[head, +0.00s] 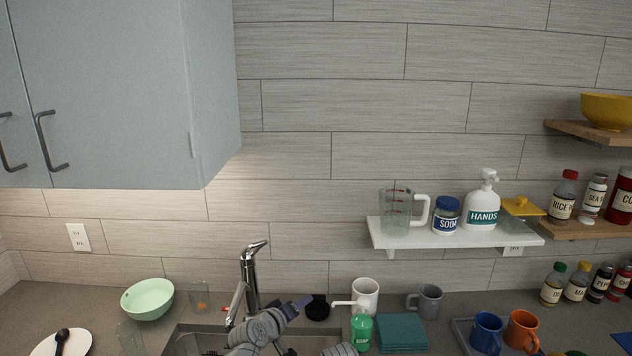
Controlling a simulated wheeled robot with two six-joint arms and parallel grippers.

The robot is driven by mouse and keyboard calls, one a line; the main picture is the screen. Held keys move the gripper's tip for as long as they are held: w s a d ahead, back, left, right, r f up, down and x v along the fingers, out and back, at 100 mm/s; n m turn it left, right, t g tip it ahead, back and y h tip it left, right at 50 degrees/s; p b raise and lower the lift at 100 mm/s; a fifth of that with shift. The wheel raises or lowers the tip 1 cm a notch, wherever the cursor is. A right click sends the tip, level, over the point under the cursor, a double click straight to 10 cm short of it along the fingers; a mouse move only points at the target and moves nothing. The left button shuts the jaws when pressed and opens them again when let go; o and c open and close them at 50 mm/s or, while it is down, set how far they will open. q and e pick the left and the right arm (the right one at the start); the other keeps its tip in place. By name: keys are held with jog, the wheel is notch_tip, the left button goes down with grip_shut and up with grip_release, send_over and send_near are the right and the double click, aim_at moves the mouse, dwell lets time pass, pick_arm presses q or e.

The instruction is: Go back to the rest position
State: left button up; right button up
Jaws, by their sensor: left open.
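My left gripper (298,304) is low in the middle of the head view, over the sink area and just right of the faucet (250,272). It is small and partly hidden by my own grey arm links, but its jaws are open and I see nothing held in them. My right gripper does not show.
The sink (190,334) lies under my arm. A mint bowl (148,299) is left. A white shelf (455,236) and a grey cabinet (110,90) hang above.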

pick_arm(q)
jog(key=s+a+f+m+g+y, duration=0.3)
jog(key=s+a+f+g, duration=0.35)
jog(key=s, duration=0.25)
jog(key=s+a+f+m+g+y, duration=0.2)
jog(key=s+a+f+g, duration=0.3)
jog(key=s+f, duration=0.25)
jog(key=s+d+m+y, duration=0.1)
jog(key=s+d+m, duration=0.2)
jog(key=s+d, duration=0.4)
jog(key=d+g, duration=0.1)
jog(key=d, duration=0.2)
jog(key=shift+s+d+r+m+y, duration=0.25)
jog(key=shift+d+r+m+y, duration=0.1)
jog(key=shift+r+m+y, duration=0.05)
jog(key=shift+r, duration=0.1)
